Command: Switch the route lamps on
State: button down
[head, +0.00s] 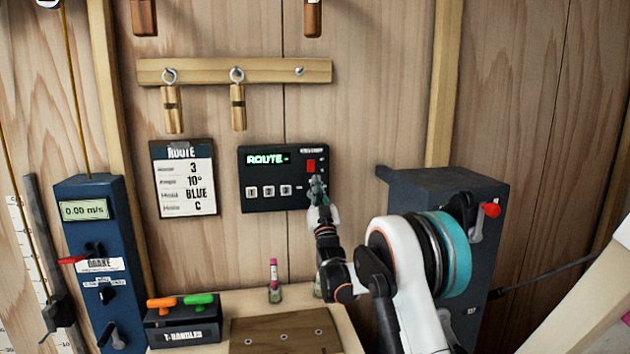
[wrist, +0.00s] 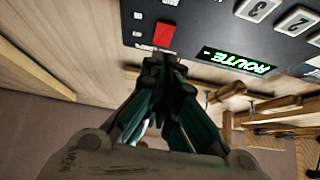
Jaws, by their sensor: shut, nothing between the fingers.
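The route lamp control box (head: 262,191) is a black panel on the wooden wall. Its green display (head: 267,159) reads "ROUTE -". A red rocker switch (head: 311,166) sits at its right side, and white number keys (head: 268,191) line its lower part. My gripper (head: 317,183) is shut and empty, at the panel's right side just below the red switch. In the wrist view my gripper (wrist: 163,62) points at the panel, with its tips close to the red switch (wrist: 165,36). I cannot tell whether they touch it.
A route card (head: 184,178) hangs left of the panel. A wooden peg rail (head: 205,72) with hanging brass-coloured pieces is above. A blue brake unit (head: 90,262) stands at left, a dark box with a red-knobbed lever (head: 440,190) at right. T-handles (head: 180,301) sit below.

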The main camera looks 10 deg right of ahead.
jog(key=s+f, duration=0.4)
jog(key=f, duration=0.2)
jog(key=shift+f, duration=0.4)
jog(key=s+r+g, duration=0.5)
jog(key=r, duration=0.1)
jog(key=s+g+b, duration=0.1)
jog(key=s+g, duration=0.3)
jog(key=s, duration=0.7)
jog(key=s+f+g, duration=0.3)
jog(key=s+f, duration=0.3)
jog(key=s, duration=0.6)
jog(key=s+f+g+b, duration=0.1)
jog(key=s+f+g, duration=0.2)
jog(key=s, duration=1)
jog(key=s+f+g+b, duration=0.1)
jog(key=s+f+g, duration=0.2)
jog(key=s+f, duration=0.5)
jog(key=s, duration=0.4)
jog(key=shift+s+f+g, duration=0.15)
jog(key=shift+f+g, duration=0.15)
jog(key=shift+f, duration=0.1)
